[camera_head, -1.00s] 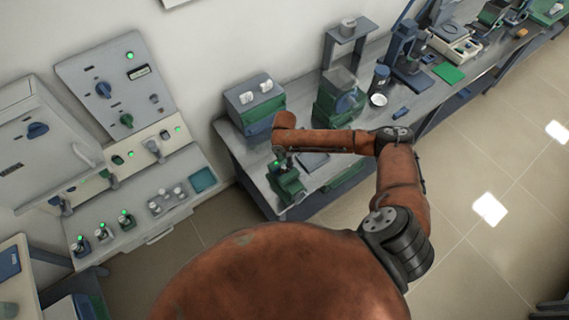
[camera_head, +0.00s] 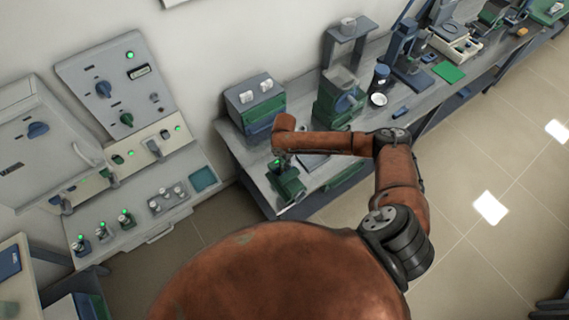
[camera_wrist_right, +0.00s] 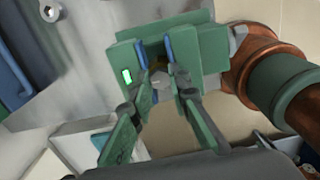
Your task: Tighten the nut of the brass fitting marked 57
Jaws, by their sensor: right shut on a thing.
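A green fixture (camera_head: 289,184) stands at the near end of the grey bench in the head view. The right wrist view shows a green block (camera_wrist_right: 202,48) with two blue pads, and a small greyish fitting nut (camera_wrist_right: 160,78) between them. My right gripper (camera_wrist_right: 164,92) is shut on the nut; its two fingers reach in from either side. In the head view my right gripper (camera_head: 279,160) is small and mostly hidden by its own wrist. I cannot read a 57 on anything. My left gripper is not in view.
A blue-grey box with a green front (camera_head: 252,105) and a green machine (camera_head: 338,98) stand farther back on the bench (camera_head: 240,152). A grey control panel with a furnace stands at left.

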